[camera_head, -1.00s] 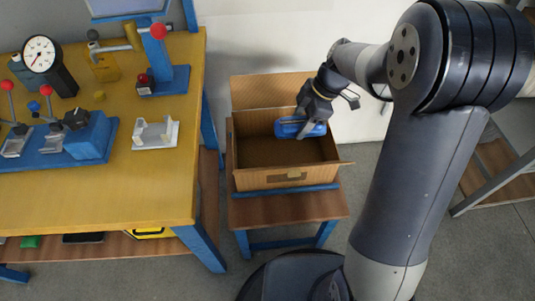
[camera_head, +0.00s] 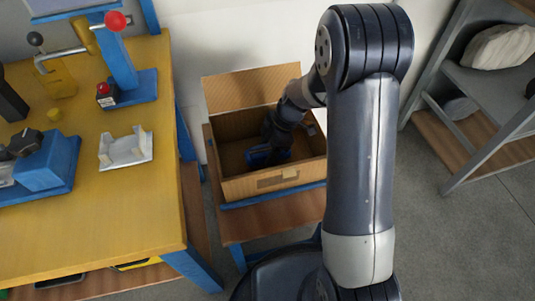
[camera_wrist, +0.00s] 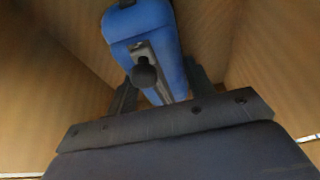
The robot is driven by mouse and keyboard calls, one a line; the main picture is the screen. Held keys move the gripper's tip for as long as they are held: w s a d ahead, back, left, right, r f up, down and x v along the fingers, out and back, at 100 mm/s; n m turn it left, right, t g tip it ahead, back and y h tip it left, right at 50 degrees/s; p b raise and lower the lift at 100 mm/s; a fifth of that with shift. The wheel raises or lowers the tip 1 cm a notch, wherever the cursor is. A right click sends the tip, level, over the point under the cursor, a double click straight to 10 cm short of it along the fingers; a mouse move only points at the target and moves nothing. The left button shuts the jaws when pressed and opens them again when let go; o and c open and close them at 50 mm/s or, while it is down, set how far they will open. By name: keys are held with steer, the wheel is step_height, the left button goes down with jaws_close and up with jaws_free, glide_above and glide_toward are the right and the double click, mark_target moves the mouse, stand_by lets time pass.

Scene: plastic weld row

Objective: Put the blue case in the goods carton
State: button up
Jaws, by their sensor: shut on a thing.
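The blue case (camera_head: 262,156) is inside the goods carton (camera_head: 262,186), low down in it. My gripper (camera_head: 272,148) reaches down into the carton and is shut on the case. In the wrist view the blue case (camera_wrist: 150,45) sits between the two dark fingers of my gripper (camera_wrist: 155,90), with a dark round knob on its near face. The carton's brown walls (camera_wrist: 55,75) surround it there. I cannot tell whether the case touches the carton floor.
The carton stands open on a low wooden stand (camera_head: 265,220) with blue legs. A yellow workbench (camera_head: 110,210) with fixtures and a white cradle (camera_head: 126,148) is at the left. A grey shelf rack (camera_head: 480,90) is at the right.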

step_height(320, 180, down, 2)
steer(key=shift+f, duration=0.1)
steer(key=o, duration=1.1)
steer(key=p+v, duration=0.2)
steer(key=v, duration=1)
steer(key=shift+p, duration=0.35)
